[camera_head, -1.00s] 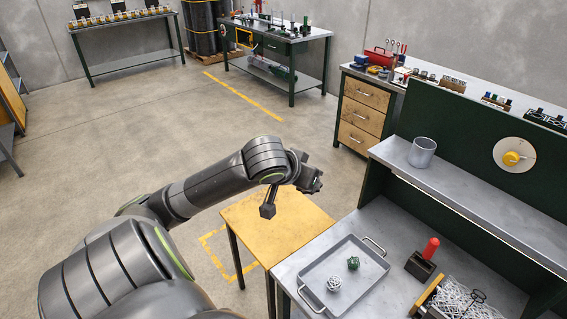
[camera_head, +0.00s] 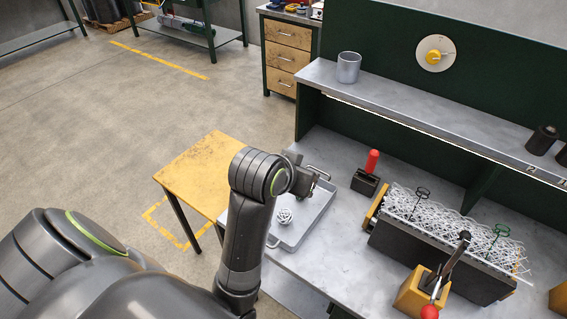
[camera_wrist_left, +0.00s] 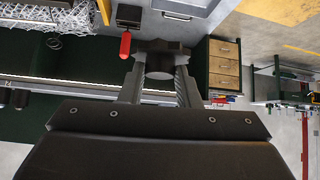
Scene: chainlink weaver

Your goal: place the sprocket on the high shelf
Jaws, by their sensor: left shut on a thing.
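My left gripper (camera_head: 306,176) is over the grey tray (camera_head: 308,226) on the bench in the head view. In the left wrist view its two fingers (camera_wrist_left: 159,78) are closed on a dark grey toothed piece, which looks like the sprocket (camera_wrist_left: 160,60). In the head view the sprocket cannot be made out clearly at the gripper. The high shelf (camera_head: 430,117) is a long grey board above the back of the bench, to the right of the gripper and farther back. My right gripper is not in view.
A grey cup (camera_head: 348,68) stands at the shelf's left end and dark cylinders (camera_head: 542,140) at its right. The shelf's middle is clear. Below are a red-handled tool (camera_head: 373,162), a bin of white mesh (camera_head: 440,225) and a lever block (camera_head: 420,292). A white ball (camera_head: 285,216) lies in the tray.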

